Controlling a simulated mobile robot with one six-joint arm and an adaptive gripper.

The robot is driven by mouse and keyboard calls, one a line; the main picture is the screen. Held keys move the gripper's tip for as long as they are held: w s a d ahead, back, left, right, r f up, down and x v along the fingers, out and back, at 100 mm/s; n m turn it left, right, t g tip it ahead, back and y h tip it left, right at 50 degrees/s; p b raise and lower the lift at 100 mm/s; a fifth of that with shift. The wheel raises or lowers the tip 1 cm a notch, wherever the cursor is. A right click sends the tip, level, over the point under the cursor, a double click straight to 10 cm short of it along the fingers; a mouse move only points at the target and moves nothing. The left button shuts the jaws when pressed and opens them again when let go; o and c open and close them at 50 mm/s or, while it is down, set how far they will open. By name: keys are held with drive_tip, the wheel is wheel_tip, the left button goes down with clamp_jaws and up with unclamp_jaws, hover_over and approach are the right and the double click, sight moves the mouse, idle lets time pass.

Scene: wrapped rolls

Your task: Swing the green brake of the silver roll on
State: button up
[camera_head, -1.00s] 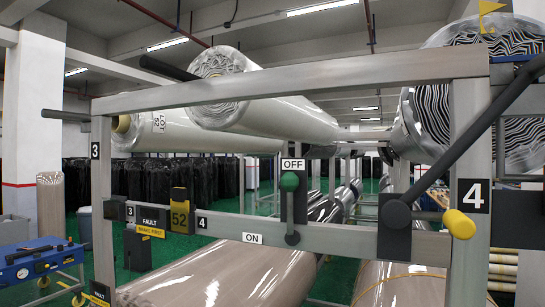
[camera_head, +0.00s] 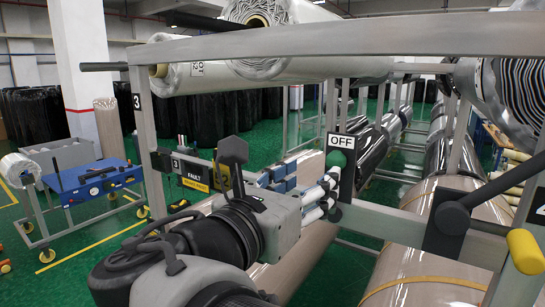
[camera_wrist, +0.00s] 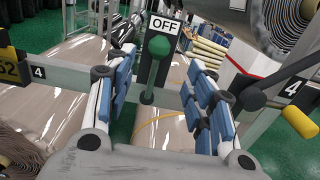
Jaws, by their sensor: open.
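A silver-wrapped roll (camera_head: 508,90) hangs at the upper right. Which roll this brake serves is not clear.
A yellow-ended lever (camera_head: 525,252) on a dark arm juts out at the right. The metal frame's top rail (camera_head: 400,38) runs above my gripper. Brown wrapped rolls (camera_head: 428,225) lie behind the crossbar. A blue cart (camera_head: 95,185) stands at the left on open green floor.

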sight(332, 162)
drive_tip(key=p+x, duration=0.1)
drive_tip(key=x, duration=1)
drive_tip(key=shift+c, duration=0.3)
clamp_jaws()
